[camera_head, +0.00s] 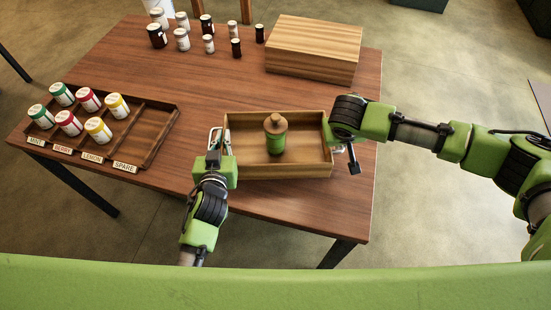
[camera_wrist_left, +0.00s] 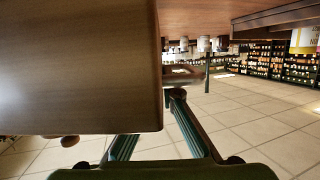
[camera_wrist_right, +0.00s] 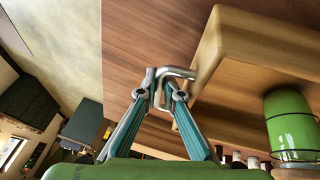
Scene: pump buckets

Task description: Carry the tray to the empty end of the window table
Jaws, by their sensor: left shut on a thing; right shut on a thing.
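The wooden tray (camera_head: 305,171) is a light-brown open box at the front right of the dark wooden table (camera_head: 225,88). A green jar with a brown top (camera_head: 276,140) stands upright inside it. My left gripper (camera_head: 215,140) is shut on the tray's left end. My right gripper (camera_head: 337,149) is shut on its right end, its fingertips partly hidden by the arm. In the right wrist view the fingers (camera_wrist_right: 165,78) meet the tray's edge (camera_wrist_right: 208,50). In the left wrist view the tray (camera_wrist_left: 85,65) fills the left side. I cannot tell whether the tray touches the table.
Several small jars (camera_head: 182,39) stand at the back. A closed wooden box (camera_head: 313,48) is at the back right. The table's middle is clear.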

